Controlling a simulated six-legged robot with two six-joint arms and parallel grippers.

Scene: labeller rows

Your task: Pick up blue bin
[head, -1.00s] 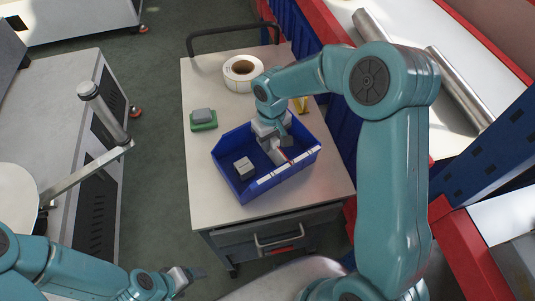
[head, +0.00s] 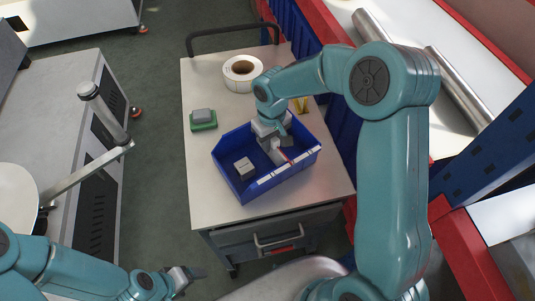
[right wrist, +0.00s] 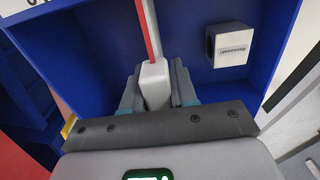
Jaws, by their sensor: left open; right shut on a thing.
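The blue bin (head: 232,180) stands on the pale top of a small cart. A small light grey box (head: 243,167) lies inside it; it also shows with a printed label in the right wrist view (right wrist: 231,46). My right gripper (head: 277,150) reaches down into the bin from above. In the right wrist view its fingers are shut on a pale grey block (right wrist: 154,83), with a red-and-white strip running away from it. I cannot tell whether the block is part of the bin. My left gripper (head: 195,272) is open and empty, low beside the cart.
The cart top (head: 205,75) also bears a label roll (head: 242,85) and a green block with a grey piece on it (head: 203,119). A yellow item (head: 301,104) is partly hidden behind my right arm. A grey machine stands left; a red-edged conveyor stands right.

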